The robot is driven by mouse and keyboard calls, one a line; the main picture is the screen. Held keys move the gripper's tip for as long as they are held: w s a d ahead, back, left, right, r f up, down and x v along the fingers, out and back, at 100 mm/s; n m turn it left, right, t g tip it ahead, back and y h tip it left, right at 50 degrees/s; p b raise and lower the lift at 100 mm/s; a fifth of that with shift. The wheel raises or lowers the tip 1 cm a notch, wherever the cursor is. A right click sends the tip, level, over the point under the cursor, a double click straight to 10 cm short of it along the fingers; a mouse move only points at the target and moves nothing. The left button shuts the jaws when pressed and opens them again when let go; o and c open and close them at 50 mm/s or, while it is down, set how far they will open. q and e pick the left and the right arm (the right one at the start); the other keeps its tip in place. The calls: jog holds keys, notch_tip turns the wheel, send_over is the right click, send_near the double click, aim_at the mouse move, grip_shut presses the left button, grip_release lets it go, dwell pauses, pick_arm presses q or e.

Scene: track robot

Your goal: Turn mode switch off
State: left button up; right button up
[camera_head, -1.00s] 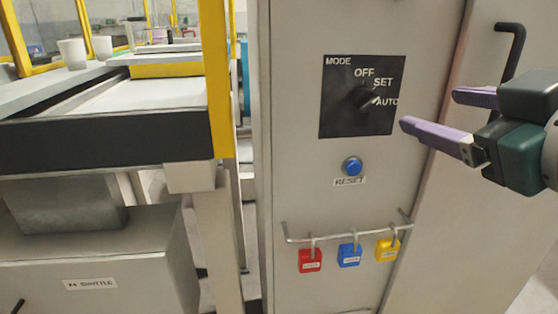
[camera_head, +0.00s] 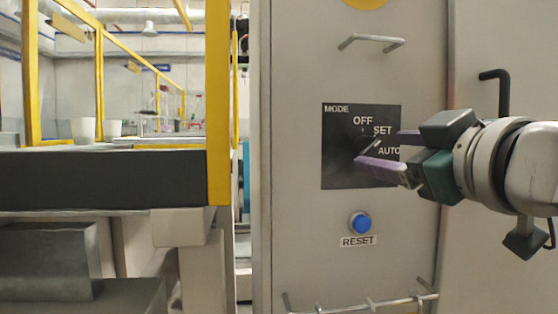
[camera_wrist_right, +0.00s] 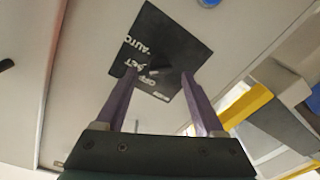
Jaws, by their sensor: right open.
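The mode switch is a dark knob (camera_head: 366,146) on a black square plate (camera_head: 338,172) marked MODE, OFF, SET and AUTO, on a grey cabinet front. The fingers and the small picture keep me from telling its exact setting. My right gripper (camera_head: 378,149) is open, its purple fingers reaching in from the right in front of the plate. In the right wrist view the plate (camera_wrist_right: 153,30) appears rotated, and the knob (camera_wrist_right: 156,70) shows between the open fingertips (camera_wrist_right: 161,74). I cannot tell whether they touch it. My left gripper is out of view.
A blue RESET button (camera_head: 360,222) sits below the plate. A metal rail (camera_head: 370,305) is lower, and a handle (camera_head: 371,40) is above. A black handle (camera_head: 503,92) stands behind my right arm. A yellow post (camera_head: 218,100) and a conveyor frame are at left.

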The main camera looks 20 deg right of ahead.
aim_at(373, 148)
jog(key=shift+w+d, duration=0.15)
jog(key=shift+w, duration=0.65)
jog(key=shift+w+d, duration=0.1)
jog(key=shift+w, duration=0.7)
jog(key=shift+c, duration=0.4)
jog(key=shift+r, duration=0.1)
grip_shut()
